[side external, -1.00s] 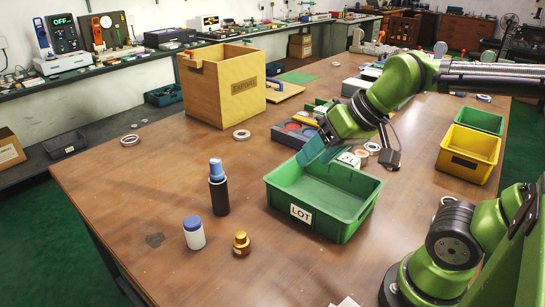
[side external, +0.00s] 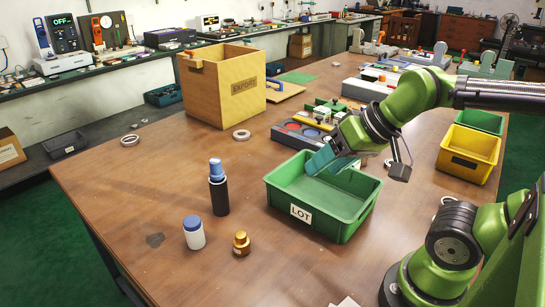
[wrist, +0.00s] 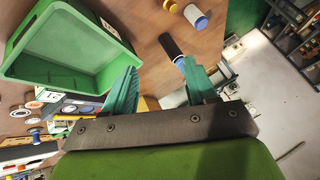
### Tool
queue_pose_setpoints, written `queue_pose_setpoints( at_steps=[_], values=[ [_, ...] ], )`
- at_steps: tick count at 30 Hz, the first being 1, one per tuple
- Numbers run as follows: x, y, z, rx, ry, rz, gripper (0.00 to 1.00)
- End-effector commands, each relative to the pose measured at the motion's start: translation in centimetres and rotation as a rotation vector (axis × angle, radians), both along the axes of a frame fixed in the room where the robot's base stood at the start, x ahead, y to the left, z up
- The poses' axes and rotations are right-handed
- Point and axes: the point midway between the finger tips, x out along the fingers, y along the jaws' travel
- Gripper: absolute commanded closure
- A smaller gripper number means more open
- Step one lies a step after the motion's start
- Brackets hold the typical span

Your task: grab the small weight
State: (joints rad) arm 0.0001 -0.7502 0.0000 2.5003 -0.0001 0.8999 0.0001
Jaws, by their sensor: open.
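The small brass weight (side external: 241,243) stands on the wooden table near its front, right of a white jar with a blue lid (side external: 194,232). It also shows at the top of the wrist view (wrist: 171,6). My gripper (side external: 318,164) is open with teal fingers, over the back of the green LOT bin (side external: 343,226), behind and to the right of the weight and well apart from it. In the wrist view nothing sits between the fingertips (wrist: 160,72).
A black bottle with a blue top (side external: 219,194) stands behind the jar. A wooden EXPORT box (side external: 222,88) and a loose ring (side external: 241,134) are farther back. A yellow bin (side external: 468,153) is at the right. Table around the weight is mostly clear.

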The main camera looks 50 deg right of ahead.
Motion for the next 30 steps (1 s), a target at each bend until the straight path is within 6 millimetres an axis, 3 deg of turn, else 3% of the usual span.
queue_pose_setpoints(
  at_steps=[1, 5, 13, 17, 20, 30],
  values=[
    [0.0, 0.0, 0.0, 0.0, 0.0, 0.0, 0.43],
    [0.0, 0.0, 0.0, 0.0, 0.0, 0.0, 0.27],
    [0.0, 0.1, -0.1, 0.0, 0.003, 0.006, 0.27],
    [0.6, 0.9, -1.3, -0.002, 0.065, 0.036, 0.27],
    [2.2, 1.8, -2.0, -0.02, 0.135, 0.082, 0.27],
    [10.6, 6.9, -5.5, -0.183, 0.42, 0.334, 0.27]
  ],
)
